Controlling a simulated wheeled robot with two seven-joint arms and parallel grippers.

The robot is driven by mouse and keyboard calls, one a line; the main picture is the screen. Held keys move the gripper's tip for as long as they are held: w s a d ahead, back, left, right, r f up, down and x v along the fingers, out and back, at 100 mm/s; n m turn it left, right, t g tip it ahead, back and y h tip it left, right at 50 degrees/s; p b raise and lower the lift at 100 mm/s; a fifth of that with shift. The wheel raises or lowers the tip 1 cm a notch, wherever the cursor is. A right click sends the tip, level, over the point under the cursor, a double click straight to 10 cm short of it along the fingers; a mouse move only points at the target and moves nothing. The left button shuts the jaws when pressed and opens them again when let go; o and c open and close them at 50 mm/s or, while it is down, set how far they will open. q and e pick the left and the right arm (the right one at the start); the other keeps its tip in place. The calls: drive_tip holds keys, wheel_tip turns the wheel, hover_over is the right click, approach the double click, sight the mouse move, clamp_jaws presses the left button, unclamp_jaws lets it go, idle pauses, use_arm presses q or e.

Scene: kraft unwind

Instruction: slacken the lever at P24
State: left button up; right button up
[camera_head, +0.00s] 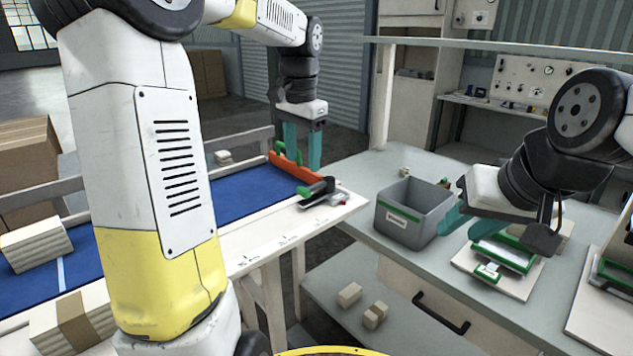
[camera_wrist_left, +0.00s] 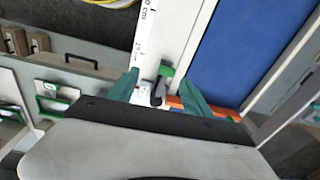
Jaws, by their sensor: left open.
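A clamp lever with a green grip (camera_head: 318,188) sits on a small metal base at the far end of the white rail beside the blue belt. My left gripper (camera_head: 302,168) points down just behind it, open. In the left wrist view, the lever's green end and dark arm (camera_wrist_left: 162,80) show between the two teal fingers of the left gripper (camera_wrist_left: 160,82), with no clear contact. An orange bar with green parts (camera_head: 293,170) lies close to the fingers. My right gripper (camera_head: 470,222) hangs over the bench, its fingers apart and empty. No P24 label is readable.
A grey bin (camera_head: 408,212) stands on the bench to the right, beside a board with green-framed parts (camera_head: 498,262). Wooden blocks (camera_head: 365,303) lie on the lower shelf.

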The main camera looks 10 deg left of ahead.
sight(304, 189)
use_arm(q)
drive_tip(key=shift+m+g, duration=0.4)
drive_tip(key=w, duration=0.1)
drive_tip(key=w+f, duration=0.2)
drive_tip(key=shift+w+a, duration=0.25)
drive_tip(key=shift+a, duration=0.1)
wheel_tip(304, 189, down, 8)
drive_tip(key=shift+r, duration=0.2)
drive_tip(key=shift+c, duration=0.2)
clamp_jaws()
idle(0.6)
